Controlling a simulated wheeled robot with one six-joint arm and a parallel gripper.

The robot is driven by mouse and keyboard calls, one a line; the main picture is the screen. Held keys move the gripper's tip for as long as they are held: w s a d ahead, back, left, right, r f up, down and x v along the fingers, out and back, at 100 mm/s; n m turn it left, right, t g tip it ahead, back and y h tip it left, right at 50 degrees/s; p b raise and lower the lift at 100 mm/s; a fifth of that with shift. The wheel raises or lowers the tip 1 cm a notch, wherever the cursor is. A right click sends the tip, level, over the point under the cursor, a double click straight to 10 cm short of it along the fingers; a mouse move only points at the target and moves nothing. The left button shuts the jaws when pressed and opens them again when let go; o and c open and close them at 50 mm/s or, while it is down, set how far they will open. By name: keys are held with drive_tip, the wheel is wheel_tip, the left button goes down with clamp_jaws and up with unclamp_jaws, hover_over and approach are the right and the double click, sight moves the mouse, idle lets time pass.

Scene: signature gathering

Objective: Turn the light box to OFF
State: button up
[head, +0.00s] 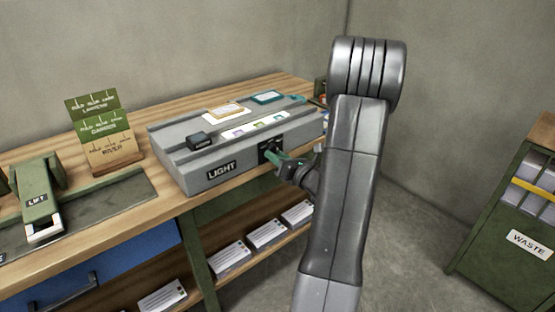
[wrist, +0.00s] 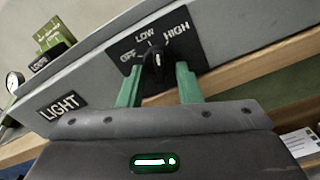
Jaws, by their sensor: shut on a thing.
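The grey light box (head: 185,170) sits on the wooden bench, with a LIGHT label on its front. In the wrist view, the box front (wrist: 95,85) carries a black dial plate (wrist: 180,22) marked OFF, LOW and HIGH. The dark knob (wrist: 154,65) on this plate points up, roughly toward LOW; its exact setting is hard to tell. My gripper (head: 278,160) is at the box front, its green fingers (wrist: 158,85) on either side of the knob and shut on it. In the head view, the fingers partly hide the dial.
A green LIFT device (head: 40,190) and a card stand (head: 105,140) are left of the box. Cards and a small black block (head: 199,141) lie on the box top. Paper stacks (head: 267,234) fill the lower shelf. A green WASTE bin (head: 510,240) stands right; floor between is clear.

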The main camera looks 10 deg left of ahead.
drive_tip(key=n+b, duration=0.9)
drive_tip(key=b, duration=0.2)
drive_tip(key=n+b, duration=0.5)
drive_tip(key=b, duration=0.1)
drive_tip(key=shift+w+d+n, duration=0.3)
drive_tip(key=shift+w, duration=0.05)
drive_tip(key=o, duration=1)
drive_tip(key=shift+c, duration=0.2)
drive_tip(key=shift+r, duration=0.1)
drive_tip(key=p+v, duration=0.2)
drive_tip(key=v, duration=1.1)
drive_tip(key=shift+s+d, duration=0.25)
drive_tip(key=shift+d, duration=0.05)
